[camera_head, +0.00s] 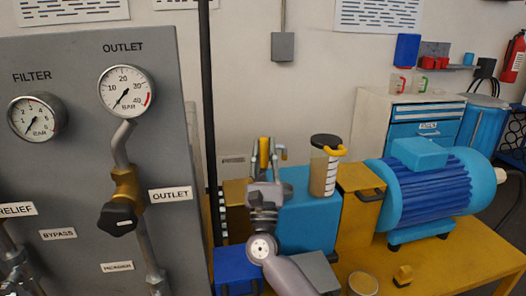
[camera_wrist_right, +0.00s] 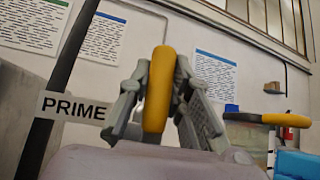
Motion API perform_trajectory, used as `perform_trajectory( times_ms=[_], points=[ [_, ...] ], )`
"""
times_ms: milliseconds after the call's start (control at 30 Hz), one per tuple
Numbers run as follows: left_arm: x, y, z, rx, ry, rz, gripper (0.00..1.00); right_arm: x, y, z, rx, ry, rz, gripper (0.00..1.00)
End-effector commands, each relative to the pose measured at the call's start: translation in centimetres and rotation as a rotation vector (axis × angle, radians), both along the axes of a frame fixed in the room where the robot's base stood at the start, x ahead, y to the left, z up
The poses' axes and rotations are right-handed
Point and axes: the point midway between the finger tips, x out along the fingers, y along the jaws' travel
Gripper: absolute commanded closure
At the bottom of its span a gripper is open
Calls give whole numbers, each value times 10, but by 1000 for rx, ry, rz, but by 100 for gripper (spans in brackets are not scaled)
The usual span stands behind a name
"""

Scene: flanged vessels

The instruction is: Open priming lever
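The priming lever (camera_wrist_right: 157,95) is a thick, rounded yellow bar. It stands upright between the two fingers of my right gripper (camera_wrist_right: 160,85), whose tips press close on both sides of it. A white PRIME label (camera_wrist_right: 75,107) is to its left. In the head view the lever's yellow part (camera_head: 264,148) shows at the top of my right gripper (camera_head: 267,160), left of the blue block. The lever's lower end and pivot are hidden by the gripper. My left gripper does not show.
A clear reservoir (camera_head: 323,172) with a black lid and yellow handle stands on the blue block (camera_head: 305,215), close right of the gripper. A blue motor (camera_head: 428,192) is farther right. The grey panel (camera_head: 80,150) with gauges and an OUTLET valve (camera_head: 122,205) is at left.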

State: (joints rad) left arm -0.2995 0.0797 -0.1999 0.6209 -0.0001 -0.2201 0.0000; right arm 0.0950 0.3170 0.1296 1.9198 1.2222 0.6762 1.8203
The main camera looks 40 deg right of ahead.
Motion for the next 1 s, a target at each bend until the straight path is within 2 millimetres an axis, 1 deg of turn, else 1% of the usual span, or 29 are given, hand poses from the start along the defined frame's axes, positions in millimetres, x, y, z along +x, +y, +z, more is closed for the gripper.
perform_trajectory(
  times_ms=[33,200,300,567,733,1000],
  points=[
    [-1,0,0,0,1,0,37,0,-1,-1,1,0,-1,77],
    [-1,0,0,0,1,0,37,0,0,0,0,0,-1,66],
    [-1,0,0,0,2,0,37,0,0,0,-1,0,-1,61],
    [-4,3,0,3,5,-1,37,0,0,0,-1,0,-1,61],
    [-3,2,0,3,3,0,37,-8,8,-13,-1,4,-1,61],
    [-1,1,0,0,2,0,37,-31,30,-44,0,4,0,61]
  ],
)
